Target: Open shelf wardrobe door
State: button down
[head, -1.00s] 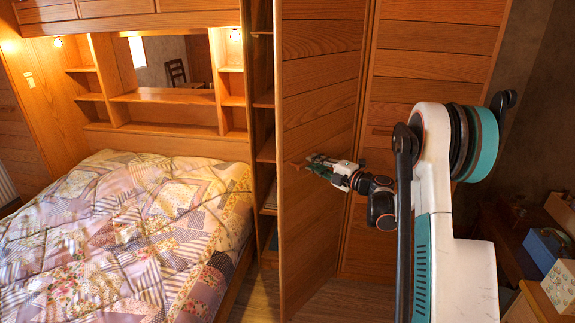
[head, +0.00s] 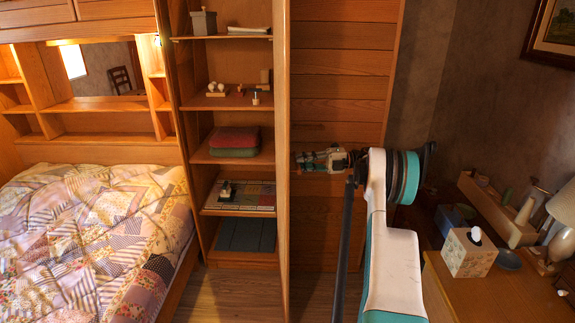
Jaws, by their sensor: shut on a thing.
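The shelf wardrobe door (head: 283,220) stands swung out and shows almost edge-on as a tall, narrow wooden strip. To its left, the open shelf compartment (head: 198,170) is in full view. My gripper (head: 301,160) is on the right side of the door, at mid-height, close against its face. It is shut on the door handle, which is mostly hidden by the fingers and the door's steep angle.
Shelves hold folded cloths (head: 235,141), a board game (head: 240,196) and small items. A closed slatted door (head: 340,80) is behind my gripper. The quilted bed (head: 95,240) fills the left; a desk with a tissue box (head: 469,252) is at right.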

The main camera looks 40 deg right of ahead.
jog(key=shift+s+d+n+g, duration=0.15)
jog(key=shift+s+d+g, duration=0.1)
jog(key=shift+d, duration=0.25)
jog(key=shift+s+d+n+g, duration=0.15)
jog(key=shift+s+d, duration=0.05)
jog(key=shift+d, duration=0.3)
jog(key=c, duration=1.5)
grip_release()
